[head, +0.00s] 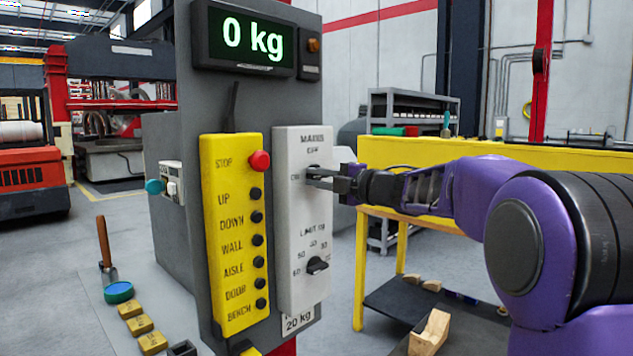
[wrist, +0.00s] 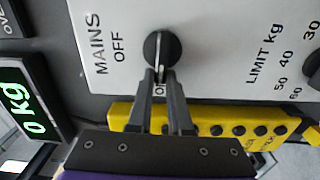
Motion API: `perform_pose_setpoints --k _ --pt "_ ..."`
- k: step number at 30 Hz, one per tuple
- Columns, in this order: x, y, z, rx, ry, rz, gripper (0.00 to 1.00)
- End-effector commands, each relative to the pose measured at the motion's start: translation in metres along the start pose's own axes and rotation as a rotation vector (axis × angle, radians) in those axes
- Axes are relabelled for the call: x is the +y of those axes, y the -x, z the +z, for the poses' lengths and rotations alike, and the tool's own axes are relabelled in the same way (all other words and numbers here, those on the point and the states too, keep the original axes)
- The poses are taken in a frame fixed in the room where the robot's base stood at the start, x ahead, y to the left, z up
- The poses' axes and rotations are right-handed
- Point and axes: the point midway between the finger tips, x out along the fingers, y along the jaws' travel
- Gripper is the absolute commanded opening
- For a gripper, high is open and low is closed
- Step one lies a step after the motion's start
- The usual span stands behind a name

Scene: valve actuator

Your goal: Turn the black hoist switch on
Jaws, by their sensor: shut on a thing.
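The black hoist switch is a round knob (head: 312,169) with a raised bar, below the words MAINS OFF on the white panel (head: 290,215). In the wrist view the knob (wrist: 153,45) is in the upper middle. My gripper (head: 316,178) reaches in from the right, and its fingertips (wrist: 160,76) are shut on the knob's bar. The bar lies roughly sideways as the panel stands, at a right angle to the direction of OFF. A letter mark on the panel's left side shows between the fingers in the wrist view, partly hidden.
A second black knob (head: 317,265), LIMIT kg, sits lower on the panel. A yellow button box (head: 236,230) with a red stop button (head: 259,161) is just left. The display (head: 247,40) above reads 0 kg. A yellow bench (head: 470,154) stands behind my arm.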

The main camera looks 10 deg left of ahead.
Motion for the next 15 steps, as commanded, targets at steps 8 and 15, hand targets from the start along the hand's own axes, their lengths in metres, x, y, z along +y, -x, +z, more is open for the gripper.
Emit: perform_pose_setpoints --k 8,15 --pt "-0.0015 0.001 0.0037 -0.009 0.035 -0.001 0.0" --pt "-0.0003 0.0012 0.004 -0.01 0.036 0.0 0.0"
